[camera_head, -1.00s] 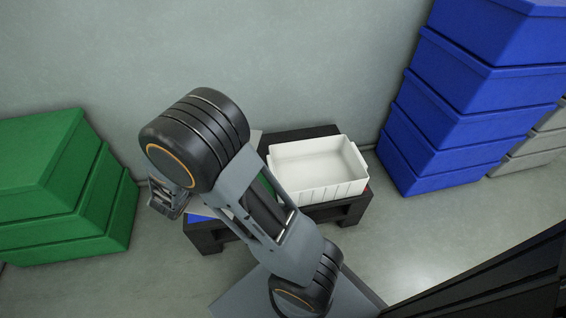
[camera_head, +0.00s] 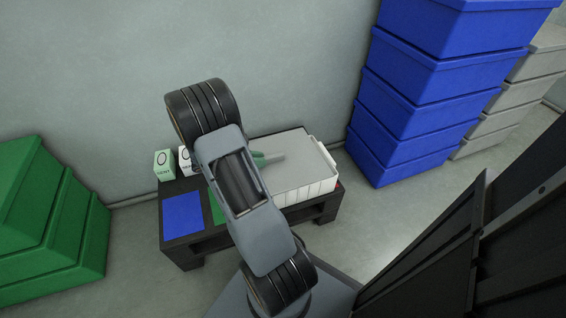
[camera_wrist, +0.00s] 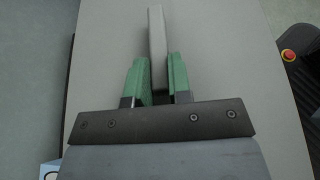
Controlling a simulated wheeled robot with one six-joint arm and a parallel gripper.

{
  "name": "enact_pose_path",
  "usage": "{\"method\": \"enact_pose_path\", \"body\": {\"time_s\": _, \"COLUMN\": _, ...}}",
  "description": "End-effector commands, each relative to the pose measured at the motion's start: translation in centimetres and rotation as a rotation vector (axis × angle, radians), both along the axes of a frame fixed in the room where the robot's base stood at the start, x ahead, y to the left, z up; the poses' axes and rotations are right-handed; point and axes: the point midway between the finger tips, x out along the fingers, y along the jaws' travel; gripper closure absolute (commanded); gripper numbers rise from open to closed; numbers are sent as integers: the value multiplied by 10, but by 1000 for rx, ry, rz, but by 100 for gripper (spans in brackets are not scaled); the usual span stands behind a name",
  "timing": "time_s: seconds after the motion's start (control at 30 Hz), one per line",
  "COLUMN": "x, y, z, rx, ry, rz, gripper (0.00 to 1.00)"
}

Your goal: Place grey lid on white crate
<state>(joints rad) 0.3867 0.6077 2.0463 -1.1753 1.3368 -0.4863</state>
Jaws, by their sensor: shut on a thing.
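The white crate (camera_head: 312,192) stands on the right part of the low black table; its ribbed front wall and right end show. The grey lid (camera_head: 302,162) lies flat over the crate's opening, and I cannot tell whether it rests on the rim or is slightly above it. My gripper (camera_head: 262,158) is at the lid's upright handle (camera_head: 274,156), partly hidden behind my arm. In the wrist view the green fingers of my gripper (camera_wrist: 157,68) are on both sides of the grey handle (camera_wrist: 157,35), shut on it. The lid (camera_wrist: 225,60) fills most of that view.
The black table (camera_head: 212,242) also bears a blue mat (camera_head: 183,214), a green mat (camera_head: 217,206), a green-and-white carton (camera_head: 165,165) and a white carton (camera_head: 185,158). Blue bins (camera_head: 420,90) stack at right, green bins (camera_head: 45,225) at left. A red button (camera_wrist: 289,55) is beside the crate.

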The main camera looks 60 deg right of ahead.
Motion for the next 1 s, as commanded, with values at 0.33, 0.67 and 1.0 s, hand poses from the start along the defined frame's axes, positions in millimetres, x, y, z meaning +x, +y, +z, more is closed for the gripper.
{"method": "enact_pose_path", "body": {"time_s": 0.33, "x": 5, "y": -84, "z": -43, "rx": -2, "ry": -1, "rz": -13, "gripper": 100}}
{"method": "enact_pose_path", "body": {"time_s": 0.67, "x": 10, "y": -117, "z": -83, "rx": -2, "ry": -1, "rz": -7, "gripper": 100}}
{"method": "enact_pose_path", "body": {"time_s": 1.0, "x": 11, "y": -130, "z": -98, "rx": -1, "ry": 0, "rz": -8, "gripper": 100}}
